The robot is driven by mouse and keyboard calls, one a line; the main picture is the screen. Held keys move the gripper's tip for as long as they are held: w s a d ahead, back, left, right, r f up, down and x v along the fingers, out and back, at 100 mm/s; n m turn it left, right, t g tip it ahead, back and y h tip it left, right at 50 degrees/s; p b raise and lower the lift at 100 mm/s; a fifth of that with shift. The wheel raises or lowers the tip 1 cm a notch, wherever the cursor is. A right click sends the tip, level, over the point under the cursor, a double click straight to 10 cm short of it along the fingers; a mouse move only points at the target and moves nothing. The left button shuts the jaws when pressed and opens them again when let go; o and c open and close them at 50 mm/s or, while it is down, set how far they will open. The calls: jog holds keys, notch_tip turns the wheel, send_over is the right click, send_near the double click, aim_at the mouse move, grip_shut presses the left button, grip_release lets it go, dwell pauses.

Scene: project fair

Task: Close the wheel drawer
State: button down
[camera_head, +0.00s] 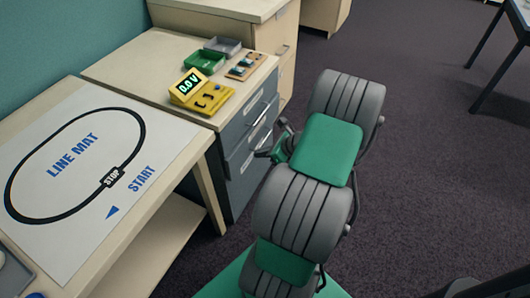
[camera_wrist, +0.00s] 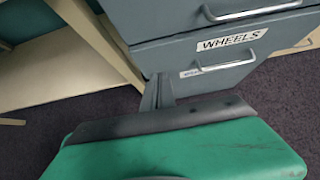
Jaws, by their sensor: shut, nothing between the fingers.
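The wheel drawer (camera_wrist: 285,38) is a grey front with a white WHEELS label in the wrist view, below another grey drawer front. A pale bar handle (camera_wrist: 222,69) crosses it under the label. In the head view the lower grey drawer front (camera_head: 240,163) shows beside my gripper (camera_head: 262,153), which partly hides it. The drawer looks almost in line with the front above; I cannot tell whether a small gap remains. My gripper is shut and empty. Its fingers (camera_wrist: 158,88) point at the left part of the drawer front in the wrist view; contact cannot be told.
On the cabinet top (camera_head: 140,65) stand a yellow meter (camera_head: 200,93), a green tray (camera_head: 205,62), a grey tray (camera_head: 222,46) and a small wooden board (camera_head: 246,66). A table with a line mat (camera_head: 130,205) is at left. Dark carpet (camera_head: 425,150) is open at right.

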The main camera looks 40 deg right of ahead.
aim_at(235, 150)
jog(key=w+f, duration=0.1)
jog(key=w, duration=0.1)
jog(key=w+a+f+b, duration=0.1)
jog(key=w, duration=0.1)
jog(key=w+a+f, duration=0.1)
jog(key=w, duration=0.1)
jog(key=shift+w+a, duration=0.2)
jog(key=shift+w, duration=0.3)
jog(key=shift+w+a+r, duration=0.15)
jog(key=shift+w+a, duration=0.05)
jog(key=shift+w, duration=0.1)
jog(key=shift+w+a+p, duration=0.15)
jog(key=shift+w+p, duration=0.35)
jog(key=shift+p, duration=0.1)
jog(key=shift+w, duration=0.1)
